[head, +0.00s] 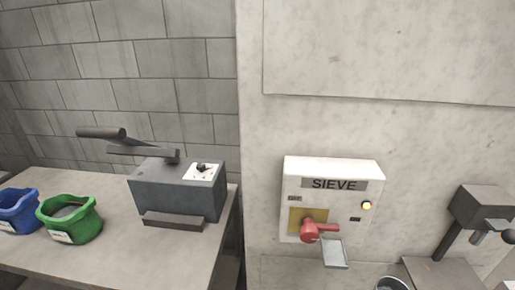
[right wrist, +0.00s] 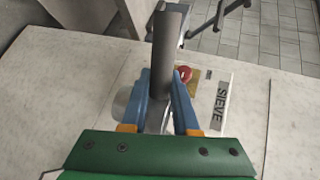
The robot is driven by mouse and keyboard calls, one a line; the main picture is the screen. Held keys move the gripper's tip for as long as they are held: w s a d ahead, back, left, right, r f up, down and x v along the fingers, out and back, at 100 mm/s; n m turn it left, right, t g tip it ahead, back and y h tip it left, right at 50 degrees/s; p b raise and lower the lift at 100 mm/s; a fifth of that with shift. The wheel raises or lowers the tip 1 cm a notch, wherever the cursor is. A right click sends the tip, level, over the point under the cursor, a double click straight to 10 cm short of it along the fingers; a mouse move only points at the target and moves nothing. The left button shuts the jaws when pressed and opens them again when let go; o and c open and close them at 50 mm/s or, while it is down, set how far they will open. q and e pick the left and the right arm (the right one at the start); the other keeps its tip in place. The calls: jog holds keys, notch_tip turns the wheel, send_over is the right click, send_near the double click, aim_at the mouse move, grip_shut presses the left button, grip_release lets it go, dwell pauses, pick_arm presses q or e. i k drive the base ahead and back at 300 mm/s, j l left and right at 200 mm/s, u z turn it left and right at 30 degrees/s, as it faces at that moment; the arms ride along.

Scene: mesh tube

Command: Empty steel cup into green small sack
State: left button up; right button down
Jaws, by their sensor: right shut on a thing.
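The green small sack (head: 70,222) stands open on the bench at the left in the head view, with dark contents inside. The rim of the steel cup (head: 392,284) shows at the bottom edge of that view; its contents cannot be made out. In the right wrist view a round grey thing (right wrist: 122,106), which looks like the cup, is partly behind the left-hand finger. My right gripper (right wrist: 163,78) has blue fingers shut on a dark grey bar (right wrist: 170,40); what the bar belongs to is unclear. Neither gripper shows in the head view.
A blue sack (head: 17,212) stands left of the green one. A grey lever machine (head: 178,190) stands right of them. A white SIEVE box (head: 334,172) with a red switch (head: 310,231) is on the wall. A dark stand (head: 478,205) is at the right.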

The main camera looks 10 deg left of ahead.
aim_at(68, 219)
jog(key=j+u, duration=0.3)
jog(key=i+j+u, duration=0.15)
jog(key=j+u, duration=0.15)
jog(key=j, duration=0.2)
jog(key=i+j+u, duration=0.1)
jog(key=j+u, duration=0.2)
jog(key=i+u, duration=0.7)
jog(key=i+j, duration=0.3)
jog(key=j, duration=0.15)
